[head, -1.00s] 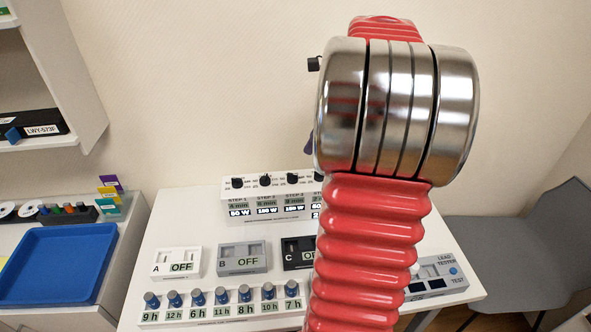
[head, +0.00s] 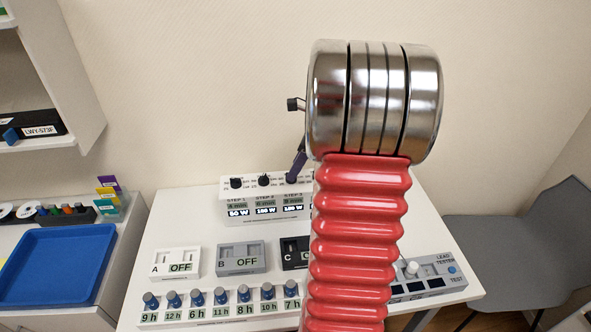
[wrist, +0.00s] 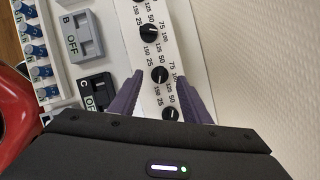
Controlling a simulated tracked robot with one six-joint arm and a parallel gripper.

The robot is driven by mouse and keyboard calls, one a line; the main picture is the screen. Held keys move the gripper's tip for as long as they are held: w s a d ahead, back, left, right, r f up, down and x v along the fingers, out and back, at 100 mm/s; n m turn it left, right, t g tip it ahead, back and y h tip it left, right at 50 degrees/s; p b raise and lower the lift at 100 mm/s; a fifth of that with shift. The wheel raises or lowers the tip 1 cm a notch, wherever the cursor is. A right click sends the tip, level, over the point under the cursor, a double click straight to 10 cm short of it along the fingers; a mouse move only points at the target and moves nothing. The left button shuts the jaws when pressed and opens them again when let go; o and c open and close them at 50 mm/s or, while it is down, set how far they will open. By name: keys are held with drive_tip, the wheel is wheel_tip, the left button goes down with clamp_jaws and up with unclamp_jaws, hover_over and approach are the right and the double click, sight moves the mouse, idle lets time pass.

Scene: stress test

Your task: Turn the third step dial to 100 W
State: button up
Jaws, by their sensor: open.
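The white dial panel (head: 235,206) stands at the back of the table, with black step dials along its top. The third step dial (wrist: 159,75) shows in the wrist view between the fingertips of my gripper (wrist: 160,79). My gripper is open, with one purple finger on either side of this dial; I cannot tell whether either touches it. The step 3 display (head: 293,208) seems to read 150 W. The dial's pointer is too small to read surely.
The second dial (wrist: 148,30) and fourth dial (wrist: 170,114) lie close on either side of the third. Boxes A (head: 176,262), B (head: 241,258) and C (head: 292,252) stand before the panel, with a row of blue-topped timers (head: 220,296) nearer. A lead tester (head: 440,277) is at right.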

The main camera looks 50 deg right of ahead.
drive_tip(key=shift+x, duration=1.4)
